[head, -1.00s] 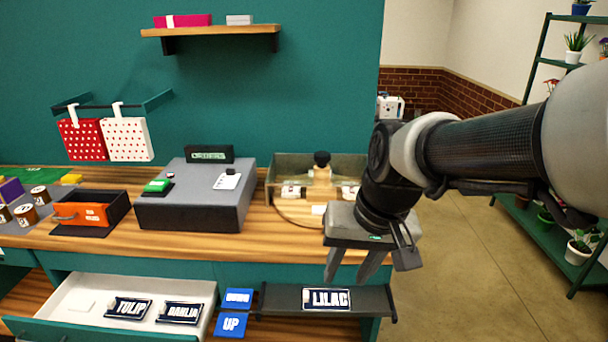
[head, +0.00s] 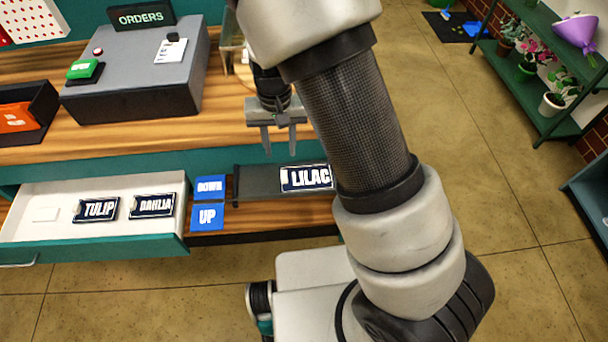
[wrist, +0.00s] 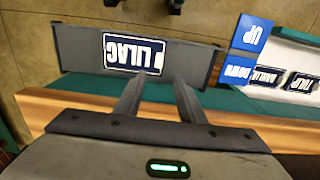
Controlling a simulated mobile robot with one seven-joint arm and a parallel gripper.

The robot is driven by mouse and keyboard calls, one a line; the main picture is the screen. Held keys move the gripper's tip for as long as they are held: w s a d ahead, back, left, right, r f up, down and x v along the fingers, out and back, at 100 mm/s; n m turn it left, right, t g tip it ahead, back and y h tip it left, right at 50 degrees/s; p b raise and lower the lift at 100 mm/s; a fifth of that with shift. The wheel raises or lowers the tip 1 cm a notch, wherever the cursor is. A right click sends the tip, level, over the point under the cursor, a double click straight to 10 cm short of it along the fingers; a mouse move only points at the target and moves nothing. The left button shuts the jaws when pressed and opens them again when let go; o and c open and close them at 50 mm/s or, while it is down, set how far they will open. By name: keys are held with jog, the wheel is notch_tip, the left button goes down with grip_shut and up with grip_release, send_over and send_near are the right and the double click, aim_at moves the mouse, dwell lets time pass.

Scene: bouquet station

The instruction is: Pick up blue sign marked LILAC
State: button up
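The blue LILAC sign (head: 306,178) lies on a dark grey tray (head: 258,183) at the counter's front, its right end hidden behind my arm. In the wrist view the LILAC sign (wrist: 133,53) shows whole and upside down on the tray (wrist: 82,42). My gripper (head: 280,154) hangs above the counter edge, just behind and left of the sign. In the wrist view my gripper (wrist: 160,80) has its two fingers apart with nothing between them. The fingertips appear near the sign's lower right; their height above it is hard to tell.
Blue DOWN (head: 210,188) and UP (head: 207,217) plates sit left of the tray. An open white drawer (head: 60,191) holds TULIP (head: 97,209) and DAHLIA (head: 153,205) signs. A grey ORDERS box (head: 135,85) stands on the counter. Floor in front is clear.

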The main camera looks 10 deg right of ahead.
send_over(284, 175)
jog(key=f, duration=0.4)
jog(key=shift+w+a+f, duration=0.15)
jog(key=shift+w+f, duration=0.15)
jog(key=shift+w, duration=0.1)
jog(key=shift+s+f, duration=0.15)
jog(key=shift+f, duration=1.15)
jog(key=shift+s+f, duration=0.15)
jog(key=shift+f, duration=1.15)
grip_shut()
